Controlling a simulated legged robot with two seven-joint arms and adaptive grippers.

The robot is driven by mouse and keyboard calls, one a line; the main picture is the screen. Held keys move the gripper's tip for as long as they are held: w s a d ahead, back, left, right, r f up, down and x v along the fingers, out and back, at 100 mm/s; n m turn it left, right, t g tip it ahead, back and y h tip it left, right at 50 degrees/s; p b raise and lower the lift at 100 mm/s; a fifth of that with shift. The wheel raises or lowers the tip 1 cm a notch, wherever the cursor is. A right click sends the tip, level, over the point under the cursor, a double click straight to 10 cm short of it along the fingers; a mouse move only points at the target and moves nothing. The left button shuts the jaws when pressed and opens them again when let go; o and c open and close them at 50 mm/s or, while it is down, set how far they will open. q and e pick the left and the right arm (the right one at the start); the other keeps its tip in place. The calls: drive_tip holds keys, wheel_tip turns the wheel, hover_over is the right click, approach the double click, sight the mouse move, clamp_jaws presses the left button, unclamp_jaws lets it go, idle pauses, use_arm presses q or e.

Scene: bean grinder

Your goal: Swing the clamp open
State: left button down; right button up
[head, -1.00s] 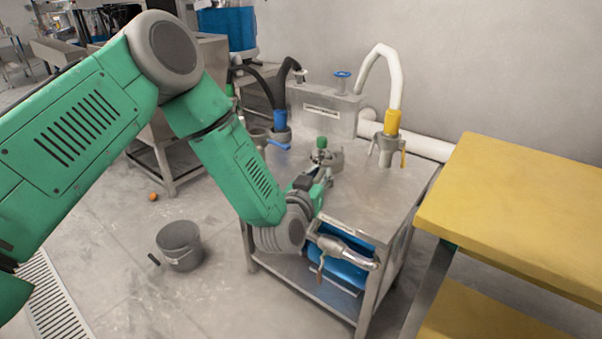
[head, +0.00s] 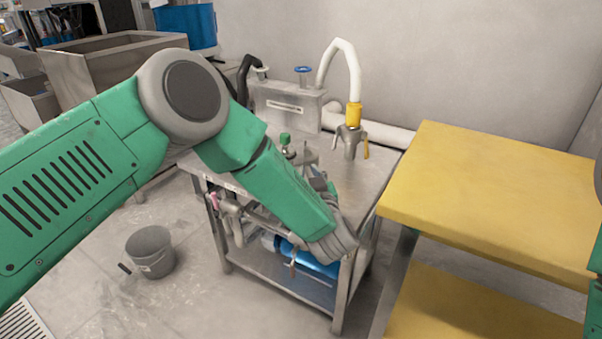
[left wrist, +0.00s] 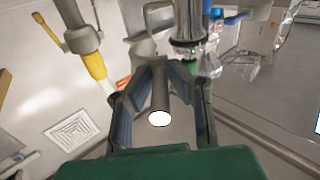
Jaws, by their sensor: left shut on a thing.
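The clamp's grey rod-like handle (left wrist: 159,92), with a white round end, stands between my left fingers in the left wrist view. My left gripper (left wrist: 160,95) is shut on it. In the head view this gripper (head: 318,182) is mostly hidden behind my green forearm, over the metal cart's top. A device with a green knob (head: 284,139) stands on the cart just behind my forearm. The clamp itself is mostly hidden in the head view, so how far it is swung cannot be told. My right gripper is not in view.
The metal cart (head: 365,188) carries a yellow-collared tap (head: 354,117) with a white hose. A yellow-topped table (head: 490,190) stands close on the right. A grey bucket (head: 150,252) is on the floor at left. Blue and metal parts sit on the cart's lower shelf.

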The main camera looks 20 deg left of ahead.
use_arm(q)
drive_tip(key=shift+w+d+r+n+g+y, duration=0.1)
drive_tip(key=shift+w+d+n+g+y, duration=0.25)
drive_tip(key=shift+d+n+y, duration=0.3)
drive_tip(key=c, duration=1.6)
unclamp_jaws()
drive_tip(key=shift+o, duration=0.2)
drive_tip(key=v, duration=1.2)
drive_tip(key=shift+d, duration=0.15)
